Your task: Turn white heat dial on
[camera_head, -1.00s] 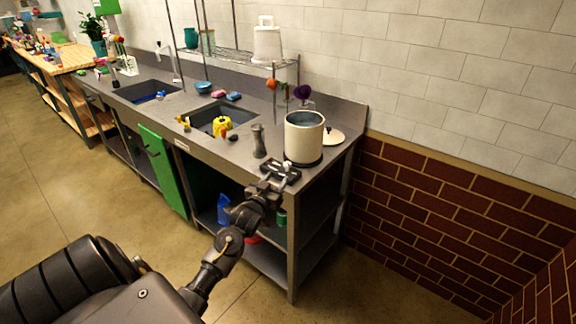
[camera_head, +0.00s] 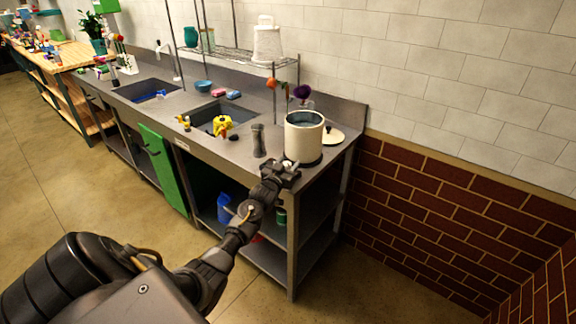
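A cream pot (camera_head: 304,135) stands on a dark burner base (camera_head: 316,163) near the right end of the grey counter. A small white spot (camera_head: 287,163), perhaps the white heat dial, shows at the pot's front-left foot, right by my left gripper. My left gripper (camera_head: 288,174) is at the counter's front edge, just in front of the pot. Its fingers point toward the burner and hide part of that area. I cannot tell whether they touch the dial or how far apart they are. My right gripper is out of view.
A grey pepper-mill-like item (camera_head: 258,140) stands just left of the pot. A cream lid (camera_head: 333,136) lies to its right. A sink with a yellow object (camera_head: 222,126) is further left. A wire shelf (camera_head: 235,55) hangs behind.

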